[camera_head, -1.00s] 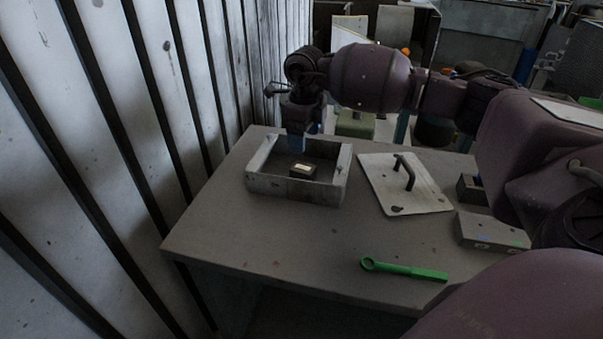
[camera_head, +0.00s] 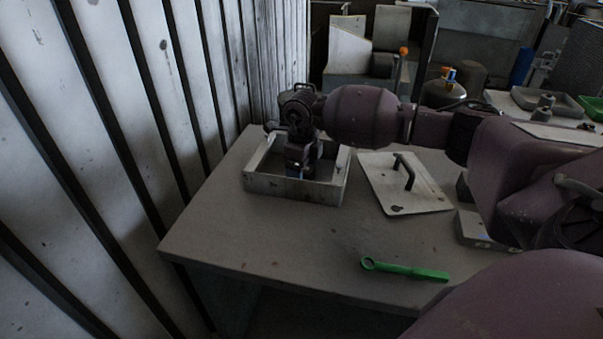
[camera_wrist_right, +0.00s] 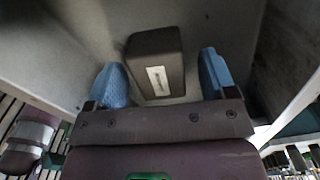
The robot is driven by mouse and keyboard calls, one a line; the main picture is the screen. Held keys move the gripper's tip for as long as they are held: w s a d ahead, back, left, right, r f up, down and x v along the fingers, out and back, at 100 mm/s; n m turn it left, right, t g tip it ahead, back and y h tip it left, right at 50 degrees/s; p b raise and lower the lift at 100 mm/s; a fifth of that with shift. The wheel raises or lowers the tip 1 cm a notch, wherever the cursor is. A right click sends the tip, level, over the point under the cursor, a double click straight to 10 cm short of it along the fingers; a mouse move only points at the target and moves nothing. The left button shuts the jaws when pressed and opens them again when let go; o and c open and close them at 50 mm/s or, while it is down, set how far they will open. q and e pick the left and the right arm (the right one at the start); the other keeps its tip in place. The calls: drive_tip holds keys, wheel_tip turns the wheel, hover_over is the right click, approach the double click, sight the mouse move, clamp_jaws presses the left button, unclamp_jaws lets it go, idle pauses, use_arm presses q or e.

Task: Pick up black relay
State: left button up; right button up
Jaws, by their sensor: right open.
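The black relay (camera_wrist_right: 155,62) is a dark block with a pale label, lying inside the open grey housing (camera_head: 290,189) on the table. My left gripper is not in view.
A flat plate with a dark handle (camera_head: 404,183) lies right of the housing. A green wrench (camera_head: 405,269) lies near the table's front edge. A grey block (camera_head: 478,231) is partly behind my right arm. A ribbed wall (camera_head: 110,150) stands left of the table (camera_head: 290,240).

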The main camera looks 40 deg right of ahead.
drive_tip(key=c, duration=1)
drive_tip(key=shift+r, duration=0.1)
